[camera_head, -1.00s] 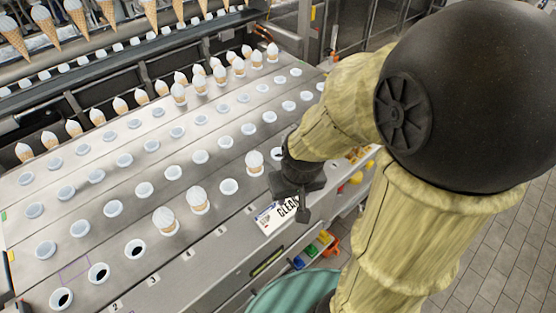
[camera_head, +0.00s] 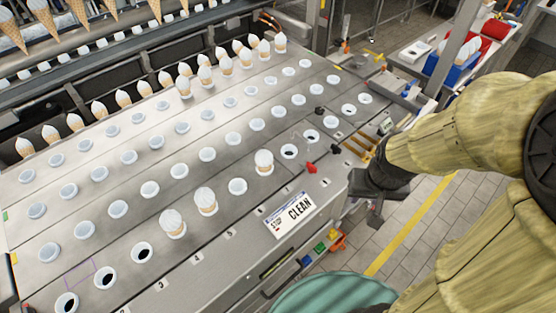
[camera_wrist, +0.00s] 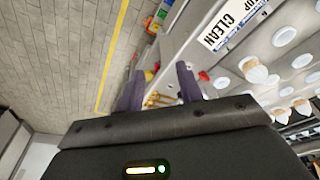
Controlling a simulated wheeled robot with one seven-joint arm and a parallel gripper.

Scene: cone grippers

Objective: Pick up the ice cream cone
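Ice cream cones with white tops stand upright in the holes of a steel plate. Three stand in the front part: a left cone (camera_head: 172,224), a middle cone (camera_head: 205,201) and a right cone (camera_head: 264,162). Several more (camera_head: 225,62) stand along the back. My gripper (camera_head: 375,212) is to the right of the front cones, off the plate's front edge. In the wrist view my gripper (camera_wrist: 160,85) has its two dark fingers apart with nothing held between them. A cone (camera_wrist: 255,72) shows at the right of that view, apart from the fingers.
The steel plate (camera_head: 225,180) has many white-ringed holes, several dark and empty. A CLEAN sign (camera_head: 291,213) is on its front edge. A red piece (camera_head: 311,168) lies near the edge. A teal round object (camera_head: 320,292) is below. Tiled floor (camera_head: 440,230) is open at right.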

